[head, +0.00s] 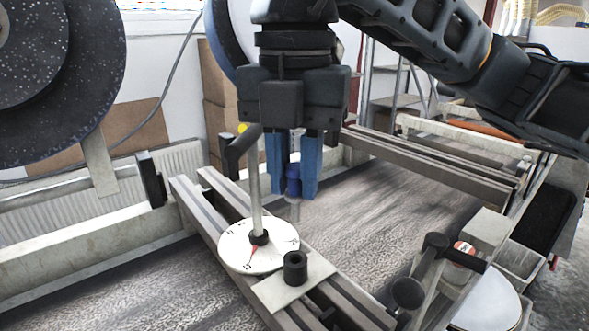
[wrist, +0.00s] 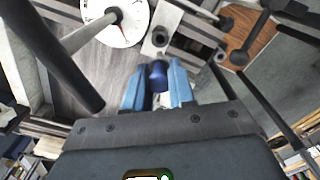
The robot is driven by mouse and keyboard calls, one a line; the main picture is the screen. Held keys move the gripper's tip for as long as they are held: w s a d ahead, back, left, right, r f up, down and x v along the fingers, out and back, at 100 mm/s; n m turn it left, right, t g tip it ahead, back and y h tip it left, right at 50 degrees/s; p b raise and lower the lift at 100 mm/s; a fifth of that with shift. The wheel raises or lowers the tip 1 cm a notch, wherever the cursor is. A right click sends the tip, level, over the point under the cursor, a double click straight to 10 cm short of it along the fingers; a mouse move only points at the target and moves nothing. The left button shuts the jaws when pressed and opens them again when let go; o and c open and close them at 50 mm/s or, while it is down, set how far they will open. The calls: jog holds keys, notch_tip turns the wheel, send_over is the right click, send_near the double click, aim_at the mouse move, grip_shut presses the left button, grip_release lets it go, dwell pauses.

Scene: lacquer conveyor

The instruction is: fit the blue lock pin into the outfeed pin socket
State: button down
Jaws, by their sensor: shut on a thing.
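The blue lock pin (head: 293,181) is held between the blue fingers of my gripper (head: 294,192), its blue head showing and a thin grey shank faintly visible below it. In the wrist view the pin (wrist: 158,74) sits between the two fingertips (wrist: 157,88). A short black open-topped collar on a pale plate, which looks like the outfeed pin socket (head: 294,267), stands on the crossing rails. It also shows in the wrist view (wrist: 160,37), just beyond the pin. The pin is in the air, apart from the socket, above and behind it in the head view.
A white dial (head: 259,247) with a red pointer and an upright crank handle (head: 255,180) stands close left of the socket. Grey rails (head: 205,215) cross the textured belt (head: 410,215). A black lever (head: 435,260) stands at the right.

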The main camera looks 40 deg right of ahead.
aim_at(295, 222)
jog(key=shift+f+b, duration=0.2)
jog(key=shift+b, duration=0.45)
notch_tip(295, 222, down, 5)
jog(key=b, duration=0.5)
jog(key=shift+r, duration=0.15)
jog(key=shift+b, duration=1.05)
dwell(1.2)
jog(key=shift+f+b, duration=1.95)
jog(key=shift+b, duration=0.25)
jog(key=c, duration=0.9)
grip_release()
jog(key=shift+o, duration=0.2)
jog(key=shift+r, duration=0.1)
notch_tip(295, 222, up, 8)
jog(key=shift+f+p, duration=0.15)
jog(key=shift+p, duration=0.2)
jog(key=shift+s, duration=0.1)
